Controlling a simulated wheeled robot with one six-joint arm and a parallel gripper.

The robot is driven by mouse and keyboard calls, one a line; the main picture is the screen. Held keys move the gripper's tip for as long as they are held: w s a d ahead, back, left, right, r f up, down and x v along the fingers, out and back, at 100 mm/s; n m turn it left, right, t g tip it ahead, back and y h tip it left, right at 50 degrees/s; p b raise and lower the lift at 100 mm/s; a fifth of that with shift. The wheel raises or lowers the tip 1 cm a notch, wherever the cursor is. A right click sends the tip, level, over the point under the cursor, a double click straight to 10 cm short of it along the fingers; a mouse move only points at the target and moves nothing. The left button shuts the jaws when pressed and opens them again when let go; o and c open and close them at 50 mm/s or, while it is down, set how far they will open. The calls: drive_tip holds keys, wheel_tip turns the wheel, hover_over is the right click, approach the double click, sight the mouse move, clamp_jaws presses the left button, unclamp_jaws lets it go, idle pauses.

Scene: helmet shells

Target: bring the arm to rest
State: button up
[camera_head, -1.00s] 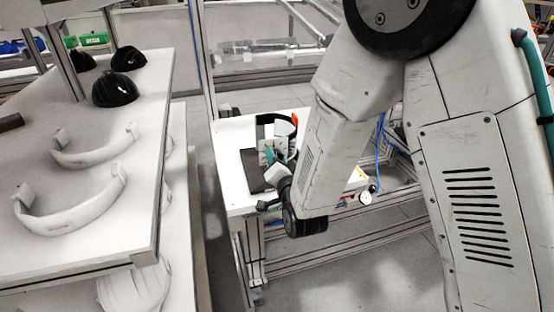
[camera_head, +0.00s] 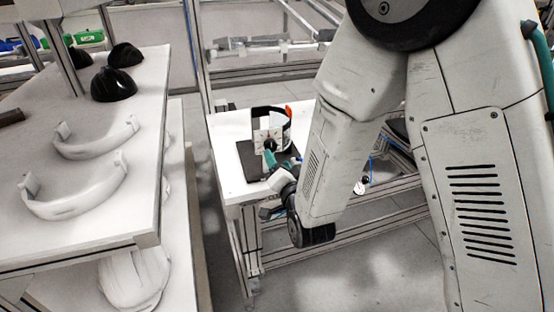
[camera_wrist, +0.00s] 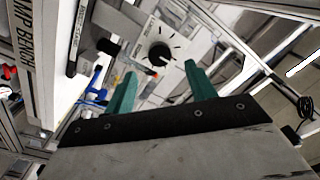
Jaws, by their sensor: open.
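My gripper (camera_head: 272,160) is at the near side of a small white worktable (camera_head: 226,130), close to an upright fixture. In the wrist view its two teal fingers (camera_wrist: 160,82) are spread apart with nothing between them. A pale panel with a black round dial (camera_wrist: 159,54) lies beyond the fingertips. The head view also shows this pale panel (camera_head: 262,133) standing on a dark plate (camera_head: 249,160). My arm is bent downward, and part of the table is hidden behind it.
At the left, a white shelf (camera_head: 125,220) holds black helmet shells (camera_head: 113,85) and pale curved bands (camera_head: 75,195). A metal frame post (camera_head: 197,55) stands between shelf and worktable. Floor shows between them and at the lower right (camera_head: 380,275).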

drive_tip(key=shift+s+d, duration=0.1)
drive_tip(key=shift+s, duration=0.25)
